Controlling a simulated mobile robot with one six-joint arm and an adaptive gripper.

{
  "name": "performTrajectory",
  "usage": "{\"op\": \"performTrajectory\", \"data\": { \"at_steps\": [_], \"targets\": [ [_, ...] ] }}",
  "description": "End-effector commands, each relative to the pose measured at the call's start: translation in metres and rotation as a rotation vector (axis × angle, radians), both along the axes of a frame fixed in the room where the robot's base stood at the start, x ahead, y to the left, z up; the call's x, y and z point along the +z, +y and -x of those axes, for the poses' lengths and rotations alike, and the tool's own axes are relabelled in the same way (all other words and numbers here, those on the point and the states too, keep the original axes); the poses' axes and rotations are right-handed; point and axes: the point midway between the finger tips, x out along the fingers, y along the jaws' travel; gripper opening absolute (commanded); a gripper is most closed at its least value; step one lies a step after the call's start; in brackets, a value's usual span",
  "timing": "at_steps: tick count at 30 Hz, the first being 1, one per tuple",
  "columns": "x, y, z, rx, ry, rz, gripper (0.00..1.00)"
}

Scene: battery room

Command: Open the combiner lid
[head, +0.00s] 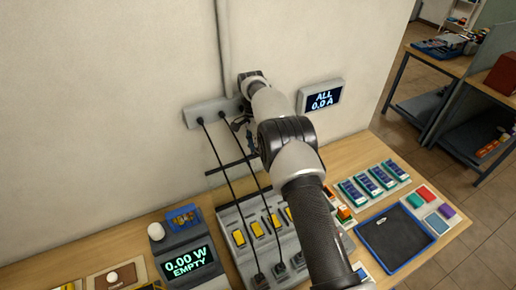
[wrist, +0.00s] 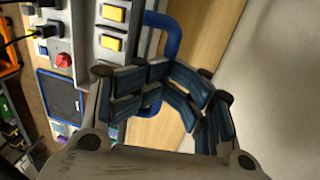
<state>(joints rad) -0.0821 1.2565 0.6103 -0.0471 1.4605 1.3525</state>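A grey combiner console (head: 232,218) with a row of yellow switches stands on the bench against the wall; black cables run down to it. A dark bar (head: 222,168) lies across behind it. In the wrist view, the console face (wrist: 88,40) is at upper left with yellow switches. A curved blue handle (wrist: 172,42) stands out from it, partly hidden by my fingers. Which edge is the lid's I cannot tell. My gripper (wrist: 170,95) is open, its fingers close in front of the handle; contact is unclear. In the head view my arm hides most of it.
A wall socket box (head: 208,112) with cables plugged in is beside my wrist. A wall display (head: 321,97) reads 0.0 A. A meter (head: 188,262) reads 0.00 W, EMPTY. A dark blue tray (head: 394,241) and battery modules (head: 368,182) lie at right.

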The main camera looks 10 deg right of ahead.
Motion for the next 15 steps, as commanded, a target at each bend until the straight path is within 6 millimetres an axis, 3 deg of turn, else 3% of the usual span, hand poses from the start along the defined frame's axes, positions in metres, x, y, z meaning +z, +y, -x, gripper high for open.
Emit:
{"op": "performTrajectory", "data": {
  "at_steps": [1,15],
  "targets": [
    [-0.0122,-0.0013,0.0052,0.0,0.019,0.002,0.31],
    [-0.0106,-0.0006,0.0048,0.001,0.018,0.001,0.31]
  ]
}}
